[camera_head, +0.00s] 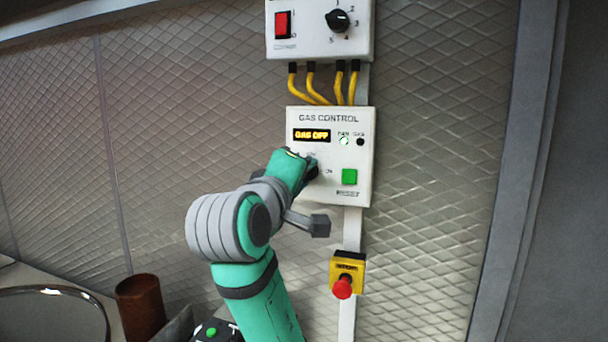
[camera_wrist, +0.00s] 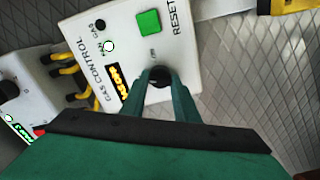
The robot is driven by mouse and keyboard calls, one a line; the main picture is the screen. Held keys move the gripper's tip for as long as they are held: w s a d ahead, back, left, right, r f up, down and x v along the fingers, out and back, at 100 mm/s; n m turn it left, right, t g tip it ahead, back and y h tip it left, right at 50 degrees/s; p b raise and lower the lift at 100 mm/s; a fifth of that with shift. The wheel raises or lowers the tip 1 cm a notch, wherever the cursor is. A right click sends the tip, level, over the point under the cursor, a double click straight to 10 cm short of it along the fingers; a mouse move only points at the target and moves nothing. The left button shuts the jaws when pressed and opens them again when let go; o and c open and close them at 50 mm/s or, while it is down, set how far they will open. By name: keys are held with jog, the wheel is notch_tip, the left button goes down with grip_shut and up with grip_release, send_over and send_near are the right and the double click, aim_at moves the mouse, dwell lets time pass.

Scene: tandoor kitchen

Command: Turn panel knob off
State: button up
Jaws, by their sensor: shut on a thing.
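The white gas control panel (camera_head: 363,185) is fixed to the wall, and its yellow display (camera_head: 311,135) reads "GAS OFF". It also shows in the wrist view (camera_wrist: 189,50). The dark panel knob (camera_wrist: 159,74) sits between the two green fingers of my gripper (camera_wrist: 160,82) in the wrist view, and the gripper is shut on it. In the head view my gripper (camera_head: 309,168) is at the lower left of the panel and hides most of the knob. The exact angle of the knob cannot be told.
The panel has a green reset button (camera_head: 349,176). A yellow box with a red emergency button (camera_head: 342,288) hangs below. Above, yellow cables (camera_head: 340,86) lead to another panel (camera_head: 318,44) with a red switch and black dial. A brown cylinder (camera_head: 141,308) stands lower left.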

jog(key=n, duration=0.4)
jog(key=shift+f+n, duration=0.1)
jog(key=shift+n, duration=0.3)
dwell(0.4)
jog(key=o, duration=1)
jog(key=shift+o, duration=0.2)
jog(key=shift+s, duration=0.1)
jog(key=v, duration=1)
jog(key=shift+s+a, duration=0.15)
jog(key=shift+s, duration=0.15)
